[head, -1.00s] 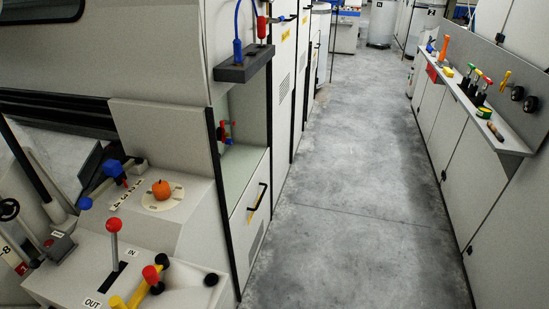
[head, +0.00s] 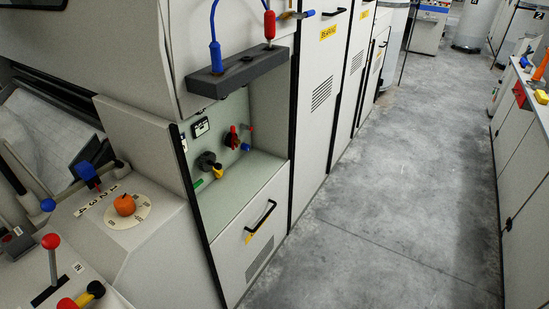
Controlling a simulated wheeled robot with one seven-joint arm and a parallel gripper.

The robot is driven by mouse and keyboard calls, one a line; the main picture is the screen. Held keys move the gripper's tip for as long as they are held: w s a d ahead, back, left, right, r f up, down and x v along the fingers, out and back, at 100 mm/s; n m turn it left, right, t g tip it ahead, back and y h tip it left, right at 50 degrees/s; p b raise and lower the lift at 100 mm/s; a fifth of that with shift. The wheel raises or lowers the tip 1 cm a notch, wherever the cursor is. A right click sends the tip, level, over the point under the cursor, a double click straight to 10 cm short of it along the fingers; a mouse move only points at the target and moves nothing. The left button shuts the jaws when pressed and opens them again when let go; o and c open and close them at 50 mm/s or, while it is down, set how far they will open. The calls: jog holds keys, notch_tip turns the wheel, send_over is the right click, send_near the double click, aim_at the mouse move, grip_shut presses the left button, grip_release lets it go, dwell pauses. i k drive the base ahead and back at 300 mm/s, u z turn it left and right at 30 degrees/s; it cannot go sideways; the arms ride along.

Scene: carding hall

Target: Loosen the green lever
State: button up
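In the head view, an open niche (head: 262,166) in the pale machine front holds small coloured fittings. A short green piece (head: 198,183) sits low at its left side, partly hidden by the niche's edge. It may be the green lever, but it is too small to tell. Beside it is a round dark fitting (head: 206,160) with a yellow part (head: 218,170). Farther right on the back wall is a red lever (head: 233,138) with small red and blue parts near it. My gripper is not in view.
A dark grey ledge (head: 238,74) with blue and red handles juts out above the niche. A drawer with a black handle (head: 262,217) is below. A console with an orange knob (head: 125,205) and a red-ball lever (head: 51,242) stands left. Grey floor (head: 385,190) is clear; a counter (head: 530,110) lines the right.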

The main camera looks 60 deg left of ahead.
aim_at(200, 181)
jog(key=i, duration=0.1)
jog(key=u, duration=2.85)
jog(key=k, duration=0.65)
jog(key=u, duration=0.2)
jog(key=i, duration=1.45)
jog(key=z, duration=0.4)
